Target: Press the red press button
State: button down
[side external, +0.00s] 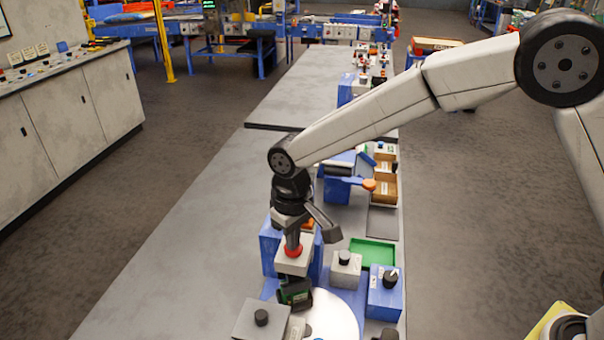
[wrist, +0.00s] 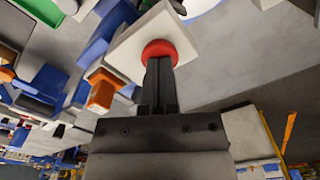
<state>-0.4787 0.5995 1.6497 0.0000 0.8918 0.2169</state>
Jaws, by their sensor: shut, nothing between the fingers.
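The red press button (side external: 293,251) sits on top of a white box (side external: 291,265) on the grey bench. My gripper (side external: 293,240) points down over it with its fingers together and empty. In the wrist view the shut fingertips (wrist: 159,62) reach the red button (wrist: 159,48), which shows as a red ring around them on the white box (wrist: 140,40). The tips appear to touch the button; its middle is hidden behind them, so I cannot tell how far it is pushed in.
A grey box with a black knob (side external: 345,262) and a blue box with a black knob (side external: 384,290) stand right of the button. A green tray (side external: 373,252) lies behind them. A white disc (side external: 333,316) is in front. The bench's left side (side external: 180,260) is clear.

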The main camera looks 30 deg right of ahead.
jog(key=shift+r, duration=1.8)
jog(key=shift+r, duration=0.15)
notch_tip(320, 180, up, 7)
dwell(0.6)
jog(key=s+d+f+m+t, duration=0.1)
jog(key=s+d+f, duration=0.2)
jog(key=s+d, duration=0.2)
jog(key=s+d+f+m, duration=0.1)
jog(key=s+d+f, duration=0.3)
jog(key=d, duration=0.6)
jog(key=s+d+f+m+t, duration=0.1)
jog(key=s+d+f, duration=0.3)
jog(key=s+d, duration=0.2)
jog(key=shift+d+t, duration=0.3)
jog(key=shift+d, duration=0.45)
jog(key=shift+s, duration=0.1)
